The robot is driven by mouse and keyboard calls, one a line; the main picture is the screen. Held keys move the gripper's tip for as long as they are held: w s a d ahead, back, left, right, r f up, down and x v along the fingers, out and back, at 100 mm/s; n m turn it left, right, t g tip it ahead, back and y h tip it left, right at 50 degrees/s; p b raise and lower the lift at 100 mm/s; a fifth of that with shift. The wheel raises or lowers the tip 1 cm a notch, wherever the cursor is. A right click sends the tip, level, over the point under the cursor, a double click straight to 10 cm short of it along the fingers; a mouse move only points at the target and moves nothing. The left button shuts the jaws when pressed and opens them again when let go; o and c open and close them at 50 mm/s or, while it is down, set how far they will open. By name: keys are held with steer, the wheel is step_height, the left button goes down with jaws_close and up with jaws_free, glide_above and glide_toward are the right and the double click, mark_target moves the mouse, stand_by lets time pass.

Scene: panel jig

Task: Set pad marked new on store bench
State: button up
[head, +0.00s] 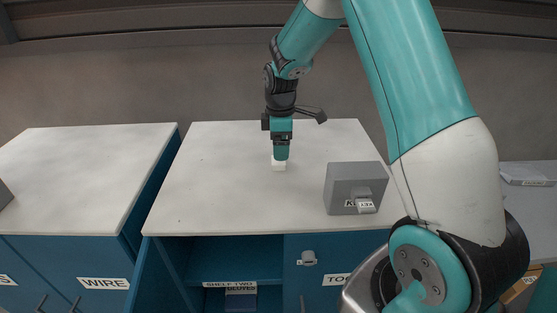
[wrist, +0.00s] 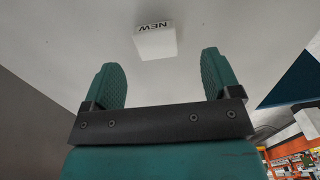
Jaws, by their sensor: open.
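The pad marked new (wrist: 156,41) is a small white block with a "NEW" label, lying on the white bench top in the wrist view. It also shows in the head view (head: 279,166), just below my gripper's tip. My gripper (wrist: 162,80) is open, its two teal fingers apart, with nothing between them. The pad lies ahead of the fingertips, roughly centred between them. In the head view my gripper (head: 281,156) points down over the middle of the bench (head: 220,190), and its fingers partly hide the pad. I cannot tell whether they touch it.
A grey block with a small labelled tag (head: 355,188) stands on the bench's right. Below are an open compartment labelled "SHELF TWO" and "GLOVES" (head: 240,288) and a closed door (head: 330,265). A second white-topped cabinet labelled "WIRE" (head: 80,160) stands left. The bench's left half is clear.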

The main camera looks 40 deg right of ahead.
mark_target(278, 163)
steer(key=shift+w+f+p, duration=0.2)
steer(key=shift+f+p, duration=0.45)
steer(key=shift+f, duration=0.65)
steer(key=shift+w+f+p, duration=0.15)
steer(key=shift+f+p, duration=0.5)
steer(key=shift+f, duration=0.65)
steer(key=c, duration=1.1)
steer(key=shift+r, duration=0.15)
